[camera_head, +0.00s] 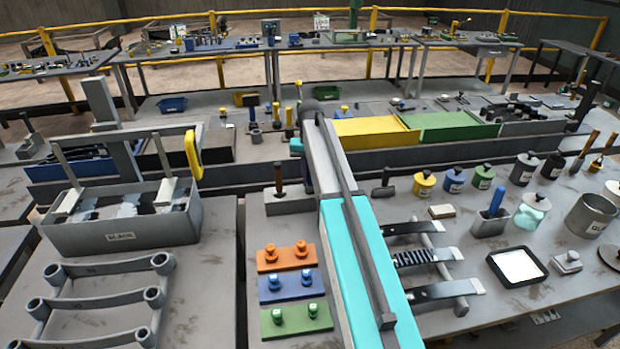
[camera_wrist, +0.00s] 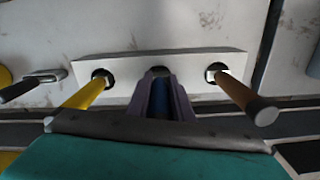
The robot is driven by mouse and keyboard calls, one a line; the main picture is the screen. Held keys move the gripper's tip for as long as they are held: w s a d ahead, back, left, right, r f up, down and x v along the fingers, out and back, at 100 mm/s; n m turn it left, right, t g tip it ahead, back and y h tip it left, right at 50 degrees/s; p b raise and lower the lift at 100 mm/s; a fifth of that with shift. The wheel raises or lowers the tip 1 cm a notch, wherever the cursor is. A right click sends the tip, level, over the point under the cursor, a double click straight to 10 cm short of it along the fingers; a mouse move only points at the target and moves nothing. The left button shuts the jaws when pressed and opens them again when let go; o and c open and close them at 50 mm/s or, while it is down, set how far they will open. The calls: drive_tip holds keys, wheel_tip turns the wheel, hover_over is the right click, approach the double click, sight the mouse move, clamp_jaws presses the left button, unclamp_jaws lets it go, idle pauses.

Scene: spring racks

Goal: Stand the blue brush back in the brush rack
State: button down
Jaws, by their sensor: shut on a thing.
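In the wrist view, the brush rack (camera_wrist: 190,62) is a pale block with three round holes in a row. A yellow handle (camera_wrist: 84,94) stands in the left hole and a brown handle (camera_wrist: 243,95) in the right one. My gripper (camera_wrist: 161,95) is shut on the blue brush (camera_wrist: 160,108), mostly hidden between its purplish jaws. They line up with the middle hole; I cannot tell how deep the brush sits. In the head view, the grey block (camera_head: 290,203) with a brown handle (camera_head: 279,178) looks like this rack.
A black-handled tool (camera_wrist: 35,82) lies beside the rack in the wrist view. In the head view, orange, blue and green peg blocks (camera_head: 287,258) lie nearer, a grey bin (camera_head: 125,229) stands left, and a cup with a blue-handled tool (camera_head: 495,203) stands right.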

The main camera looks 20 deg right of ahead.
drive_tip(key=shift+f, duration=0.8)
idle(0.4)
drive_tip(key=c, duration=1)
unclamp_jaws()
drive_tip(key=shift+r, duration=0.1)
drive_tip(key=shift+r+p, duration=1.75)
drive_tip(key=shift+r, duration=1.75)
drive_tip(key=shift+s+f, duration=0.1)
drive_tip(key=shift+s, duration=0.05)
